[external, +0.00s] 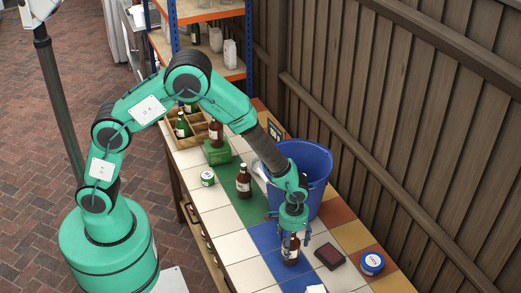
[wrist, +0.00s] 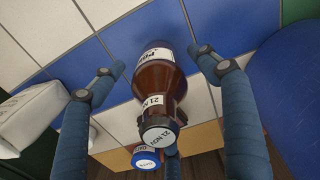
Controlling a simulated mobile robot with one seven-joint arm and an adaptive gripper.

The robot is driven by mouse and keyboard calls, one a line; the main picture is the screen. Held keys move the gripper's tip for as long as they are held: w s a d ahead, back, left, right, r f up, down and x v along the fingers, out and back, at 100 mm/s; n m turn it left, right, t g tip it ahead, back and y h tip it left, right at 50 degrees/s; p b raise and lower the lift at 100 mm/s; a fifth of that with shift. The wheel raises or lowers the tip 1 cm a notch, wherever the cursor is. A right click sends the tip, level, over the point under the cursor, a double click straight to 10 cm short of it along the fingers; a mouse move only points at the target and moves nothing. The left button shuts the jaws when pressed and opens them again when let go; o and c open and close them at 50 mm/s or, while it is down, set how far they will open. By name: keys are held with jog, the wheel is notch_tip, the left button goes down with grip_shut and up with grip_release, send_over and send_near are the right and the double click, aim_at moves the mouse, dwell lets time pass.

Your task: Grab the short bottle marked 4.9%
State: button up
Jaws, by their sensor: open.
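A brown bottle (external: 290,251) with a white label stands on the blue tiles below my gripper (external: 291,232). My gripper (wrist: 157,58) is open, with one finger on each side of the bottle and gaps to both. Another brown bottle (external: 243,183) stands on the green tiles. A further brown bottle (external: 216,134) is on a green box (external: 217,153). Their markings are too small to read.
A blue bucket (external: 310,163) stands close behind the gripper. A dark box (external: 330,257) and a blue-lidded tin (external: 372,263) are to the right. A white item (external: 316,289) is at the front edge. A wooden crate (external: 188,140) with green bottles is at the far end.

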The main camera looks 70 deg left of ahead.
aim_at(291, 249)
jog(key=shift+w+f+b, duration=0.1)
jog(key=shift+f+b, duration=0.2)
jog(key=shift+f, duration=1.5)
jog(key=c, duration=1.8)
jog(key=shift+r, duration=0.15)
jog(key=shift+r, duration=0.75)
notch_tip(291, 249, up, 2)
jog(key=shift+r+p, duration=0.15)
jog(key=shift+p, duration=0.4)
jog(key=s+a, duration=0.2)
jog(key=s, duration=0.3)
jog(key=s+a+p, duration=0.1)
jog(key=s, duration=0.4)
jog(key=s+a+r, duration=0.1)
jog(key=s+a, duration=0.1)
jog(key=s, duration=0.3)
jog(key=shift+a+p, duration=0.3)
jog(key=shift+a, duration=0.05)
